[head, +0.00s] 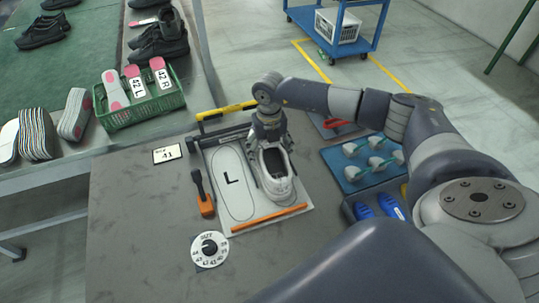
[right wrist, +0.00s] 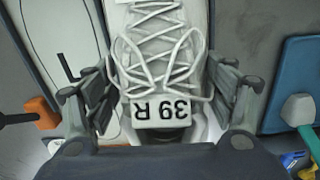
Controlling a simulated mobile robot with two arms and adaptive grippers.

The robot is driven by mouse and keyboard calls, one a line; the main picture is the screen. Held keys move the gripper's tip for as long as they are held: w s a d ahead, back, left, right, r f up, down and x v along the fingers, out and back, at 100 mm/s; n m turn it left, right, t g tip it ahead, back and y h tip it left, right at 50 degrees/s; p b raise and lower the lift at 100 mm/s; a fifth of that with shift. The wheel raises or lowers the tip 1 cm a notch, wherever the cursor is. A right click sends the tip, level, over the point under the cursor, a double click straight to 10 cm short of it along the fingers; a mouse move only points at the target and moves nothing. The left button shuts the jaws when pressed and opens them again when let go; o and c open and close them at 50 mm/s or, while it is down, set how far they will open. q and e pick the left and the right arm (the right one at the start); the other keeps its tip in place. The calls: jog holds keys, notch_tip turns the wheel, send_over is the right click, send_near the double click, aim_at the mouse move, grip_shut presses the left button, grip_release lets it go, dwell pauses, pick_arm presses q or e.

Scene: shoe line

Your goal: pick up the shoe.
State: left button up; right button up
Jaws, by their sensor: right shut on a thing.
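The shoe (head: 275,167) is light grey-white with white laces. It stands on the right half of a white board, beside a printed sole outline marked L. In the right wrist view the shoe (right wrist: 160,60) has a tag (right wrist: 166,109) reading 39 R on its tongue, upside down in that picture. My right gripper (head: 270,170) comes down from above, with one finger on each side of the shoe. In the right wrist view its fingers (right wrist: 160,105) flank the shoe and are shut on it. The shoe's underside is hidden. My left gripper is not in view.
The white board (head: 238,222) has an orange bar (head: 269,219) along its front edge. A blue tray (head: 345,183) stands right. The front left table is clear.

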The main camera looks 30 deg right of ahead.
aim_at(269, 145)
jog(key=shift+w+r, duration=0.1)
jog(key=shift+r, duration=0.3)
jog(key=shift+c, duration=0.2)
notch_tip(269, 145, up, 2)
jog(key=shift+r+b, duration=0.15)
jog(key=shift+b, duration=0.5)
jog(key=s+a+r+b, duration=0.1)
jog(key=s+a, duration=0.1)
jog(key=s, duration=0.6)
jog(key=s+a+r+b, duration=0.1)
jog(key=s+b, duration=0.1)
jog(key=s, duration=0.5)
jog(key=shift+s+a, duration=0.35)
jog(key=n, duration=0.1)
jog(key=a+n, duration=0.1)
jog(key=n, duration=0.3)
jog(key=shift+w+a+r, duration=0.1)
jog(key=shift+a+r, duration=0.2)
jog(key=a+r+n, duration=0.2)
jog(key=a+n, duration=0.2)
jog(key=n, duration=1.3)
jog(key=a+r+n, duration=0.3)
jog(key=a+n, duration=0.1)
jog(key=n, duration=1.3)
jog(key=shift+r+n, duration=0.15)
jog(key=shift+n, duration=0.15)
